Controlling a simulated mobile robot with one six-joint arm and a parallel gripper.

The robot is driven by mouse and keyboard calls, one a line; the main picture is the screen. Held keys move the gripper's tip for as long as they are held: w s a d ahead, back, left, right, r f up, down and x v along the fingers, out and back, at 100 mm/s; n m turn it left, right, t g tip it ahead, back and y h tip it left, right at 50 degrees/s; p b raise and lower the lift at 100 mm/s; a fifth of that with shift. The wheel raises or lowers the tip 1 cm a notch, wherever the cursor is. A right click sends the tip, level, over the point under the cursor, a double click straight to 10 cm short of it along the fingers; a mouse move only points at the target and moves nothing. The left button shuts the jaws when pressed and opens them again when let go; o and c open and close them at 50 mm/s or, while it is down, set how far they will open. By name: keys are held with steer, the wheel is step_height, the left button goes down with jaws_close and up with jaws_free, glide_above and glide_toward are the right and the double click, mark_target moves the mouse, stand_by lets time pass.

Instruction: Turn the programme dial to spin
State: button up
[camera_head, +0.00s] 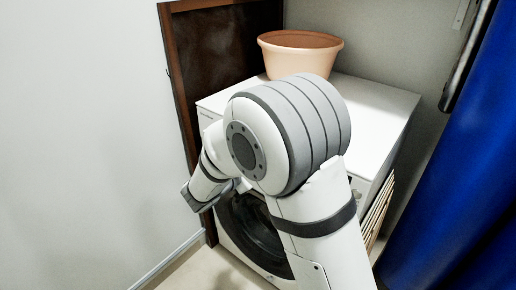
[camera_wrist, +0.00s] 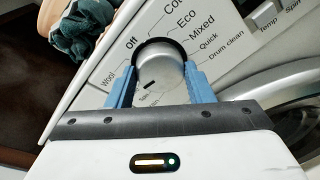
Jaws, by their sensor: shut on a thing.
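The programme dial (camera_wrist: 158,72) is a silver-grey round knob with a dark ring on the washing machine's white panel (camera_head: 207,115). In the wrist view, the blue fingers of my gripper (camera_wrist: 160,82) sit on either side of the dial and are shut on it. The dial's short black mark points down and left, toward small labels near the gripper's edge that are too blurred to read surely. Off, Eco, Mixed, Quick, Drum clean and Wool are readable around it. In the head view, my arm hides the dial and the fingertips.
A peach basin (camera_head: 300,56) stands on the machine's white top (camera_head: 385,103); dark teal cloth (camera_wrist: 82,28) shows in the wrist view. The round machine door (camera_head: 250,232) is below. A brown-framed dark panel (camera_head: 222,50) stands behind left, a blue curtain (camera_head: 455,170) hangs right.

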steer(key=shift+n+g+h+p, duration=0.4)
steer(key=shift+n+h+p, duration=0.2)
steer(key=shift+n+p, duration=2.95)
steer(key=shift+f+p, duration=0.1)
steer(key=shift+p, duration=0.35)
steer(key=o, duration=1)
steer(key=shift+c, duration=0.2)
steer(key=shift+a, duration=0.15)
steer(key=v, duration=0.7)
steer(key=shift+s+a+p, duration=0.15)
steer(key=shift+s+p, duration=0.1)
steer(key=shift+p, duration=0.05)
